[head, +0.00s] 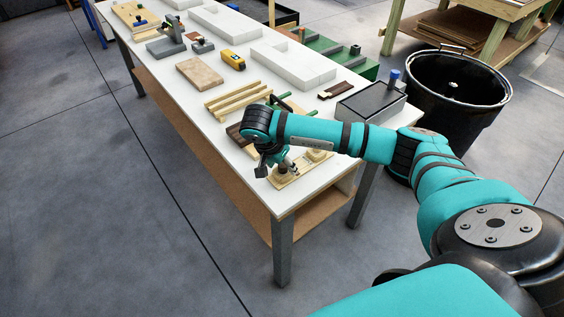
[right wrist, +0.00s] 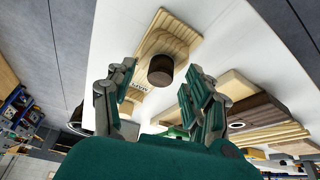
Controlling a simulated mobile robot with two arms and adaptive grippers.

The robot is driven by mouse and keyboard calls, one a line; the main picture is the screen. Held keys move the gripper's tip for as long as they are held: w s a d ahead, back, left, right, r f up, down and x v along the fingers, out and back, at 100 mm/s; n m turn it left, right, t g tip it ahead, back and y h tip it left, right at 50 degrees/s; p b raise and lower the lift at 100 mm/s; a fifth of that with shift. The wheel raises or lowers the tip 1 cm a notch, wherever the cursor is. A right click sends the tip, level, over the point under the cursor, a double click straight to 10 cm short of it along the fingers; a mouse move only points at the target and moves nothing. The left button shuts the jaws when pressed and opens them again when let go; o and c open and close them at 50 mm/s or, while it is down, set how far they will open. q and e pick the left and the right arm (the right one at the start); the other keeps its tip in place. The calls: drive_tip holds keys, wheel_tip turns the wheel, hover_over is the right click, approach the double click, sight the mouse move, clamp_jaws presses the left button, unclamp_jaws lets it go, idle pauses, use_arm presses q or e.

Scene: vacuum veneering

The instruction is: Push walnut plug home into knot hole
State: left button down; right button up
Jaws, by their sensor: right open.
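A pale wooden board (right wrist: 180,40) lies near the close end of the white table, and its end also shows in the head view (head: 283,182). A dark brown round walnut plug (right wrist: 160,70) stands upright on the board in the right wrist view, rising clear of its surface. The knot hole itself is hidden, so I cannot tell how deep the plug sits. My right gripper (head: 271,165) is above the board; in the wrist view its fingers (right wrist: 159,82) are spread, with the plug between and beyond them, apart from both. My left gripper is out of view.
The white table (head: 215,115) holds pale wood strips (head: 237,97), a brown board (head: 200,73), a yellow tool (head: 233,60), white blocks (head: 292,62) and a grey box (head: 370,103). A black bin (head: 455,90) stands beside the table. The table's near edge is close to the board.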

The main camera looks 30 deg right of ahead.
sight(282, 166)
clamp_jaws()
idle(0.6)
drive_tip(key=shift+r, duration=0.1)
drive_tip(key=shift+r+p, duration=1.1)
drive_tip(key=shift+r, duration=0.7)
